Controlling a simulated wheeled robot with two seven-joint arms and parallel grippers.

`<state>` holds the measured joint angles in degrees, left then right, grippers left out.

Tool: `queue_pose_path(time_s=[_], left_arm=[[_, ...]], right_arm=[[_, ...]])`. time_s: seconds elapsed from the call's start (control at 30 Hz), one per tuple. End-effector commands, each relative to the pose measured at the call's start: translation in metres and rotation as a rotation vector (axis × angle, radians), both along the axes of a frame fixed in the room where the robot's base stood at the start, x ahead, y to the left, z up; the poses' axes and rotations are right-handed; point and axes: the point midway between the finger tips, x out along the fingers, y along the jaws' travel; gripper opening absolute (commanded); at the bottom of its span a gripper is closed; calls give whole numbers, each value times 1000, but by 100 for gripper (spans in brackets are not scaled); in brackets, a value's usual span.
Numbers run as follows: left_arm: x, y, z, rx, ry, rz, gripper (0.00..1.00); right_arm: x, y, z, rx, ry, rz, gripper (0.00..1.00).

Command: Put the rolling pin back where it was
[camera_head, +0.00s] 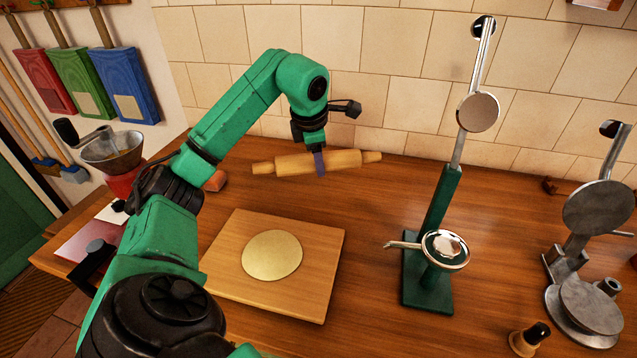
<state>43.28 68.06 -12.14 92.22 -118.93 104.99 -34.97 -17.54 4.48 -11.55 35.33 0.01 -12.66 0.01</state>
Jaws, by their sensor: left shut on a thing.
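The wooden rolling pin (346,159) is near the back of the wooden counter, close to the tiled wall, lying roughly left to right. My left gripper (319,161) reaches down over its middle and is shut on it. I cannot tell whether the pin touches the counter. In front of it, a round flat piece of dough (272,256) lies on a wooden board (322,240). My right gripper is not in view.
A green press with a round plate (436,230) stands right of the board. A grey metal press (590,300) and a small wooden-based stamp (529,340) are farther right. A red grinder (122,180) stands at left. Counter is clear between the pin and the green press.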

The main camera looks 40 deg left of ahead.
Motion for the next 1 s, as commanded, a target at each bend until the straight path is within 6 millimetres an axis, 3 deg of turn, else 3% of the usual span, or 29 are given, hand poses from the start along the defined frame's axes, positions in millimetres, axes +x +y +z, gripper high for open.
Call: queue_pose_path(time_s=[0.1,0.47,0.8,0.83,0.87,1.0], left_arm=[[-1,0,-28,2,3,-1,0],[0,0,-80,-1,0,-1,0],[0,0,-87,1,-3,-1,0],[0,0,-88,1,-1,-1,62],[0,0,-87,1,-1,-1,71],[0,0,-87,0,-1,-1,71]], right_arm=[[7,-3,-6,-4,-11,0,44],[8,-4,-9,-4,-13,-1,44],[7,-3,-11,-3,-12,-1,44],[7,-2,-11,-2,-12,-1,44],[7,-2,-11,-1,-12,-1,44],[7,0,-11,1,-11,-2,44]])
